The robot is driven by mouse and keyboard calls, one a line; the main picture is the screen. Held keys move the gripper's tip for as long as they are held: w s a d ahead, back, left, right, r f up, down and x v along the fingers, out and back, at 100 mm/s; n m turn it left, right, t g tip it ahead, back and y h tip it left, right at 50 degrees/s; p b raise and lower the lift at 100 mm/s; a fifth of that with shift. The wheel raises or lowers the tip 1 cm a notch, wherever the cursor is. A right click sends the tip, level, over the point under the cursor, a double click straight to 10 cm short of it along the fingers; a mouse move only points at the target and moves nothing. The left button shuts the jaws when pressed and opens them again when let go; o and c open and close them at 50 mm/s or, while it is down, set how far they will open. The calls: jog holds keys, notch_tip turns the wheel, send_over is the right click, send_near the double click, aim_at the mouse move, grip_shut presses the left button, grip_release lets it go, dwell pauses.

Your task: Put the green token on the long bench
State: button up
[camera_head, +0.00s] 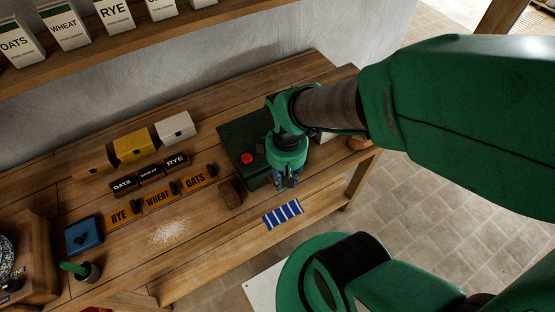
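The long wooden bench (205,222) runs along the wall from lower left to upper right. My gripper (287,184) points down over its front edge, just right of a dark green box with a red button. Its fingers are small and dark here, so I cannot tell whether they are open or hold anything. I cannot make out a green token; it may be hidden by my gripper or arm. A green rounded piece (73,267) sticks out of a small dark cup (90,272) at lower left, but I cannot tell that it is a token.
On the bench are the dark green box (232,135), a brown block (231,194), a blue box (84,236), orange labelled plates (158,199), coloured bins (135,146) and spilled grain (170,231). A blue striped cloth (283,213) lies at the front. Labelled cartons (67,27) stand on the shelf.

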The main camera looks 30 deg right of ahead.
jog(key=shift+w, duration=0.1)
dwell(0.3)
jog(key=shift+w+r, duration=0.15)
jog(key=shift+w, duration=0.45)
jog(key=w+a+f+m, duration=0.1)
jog(key=w, duration=1.6)
jog(key=w+a+f+m, duration=0.1)
jog(key=w+m, duration=0.1)
jog(key=w, duration=1.5)
jog(key=shift+a, duration=0.4)
jog(key=shift+n, duration=0.7)
jog(key=s+d+p, duration=0.1)
jog(key=s, duration=0.3)
jog(key=s+d+r+p, duration=0.1)
jog(key=s, duration=0.3)
jog(key=s+d+r+p, duration=0.1)
jog(key=s, duration=0.3)
jog(key=shift+s+d, duration=0.2)
jog(key=shift+s, duration=0.2)
jog(key=s+d+n+p, duration=0.1)
jog(key=s+p, duration=0.1)
jog(key=s, duration=1.3)
jog(key=shift+s+d+n+p, duration=0.15)
jog(key=shift+d+n+p, duration=0.15)
jog(key=shift+d+p, duration=0.05)
